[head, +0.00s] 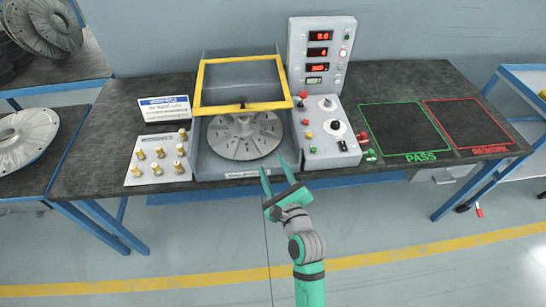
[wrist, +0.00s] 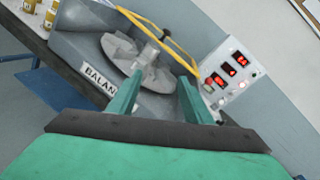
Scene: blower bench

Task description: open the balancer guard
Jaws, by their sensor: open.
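The balancer guard (head: 242,107) is a yellow frame with a clear panel, tilted over the back part of the grey balancer housing (head: 205,166). A dark handle sits at the middle of its front bar. Below the bar, a grey slotted disc (head: 245,140) shows on its spindle. The guard's yellow bars (wrist: 150,24) also show at the top of the wrist view, beyond the disc. My gripper (head: 280,171) is open and empty in front of the housing's front edge, apart from the guard. In the wrist view, its green fingers (wrist: 157,98) stand wide apart, with the housing beyond them.
A control panel (head: 325,131) with red displays above it stands right of the housing. A plate of brass weights (head: 158,160) and a small sign (head: 164,108) are at left. Green PASS (head: 405,132) and red (head: 468,122) outlined areas mark the bench's right.

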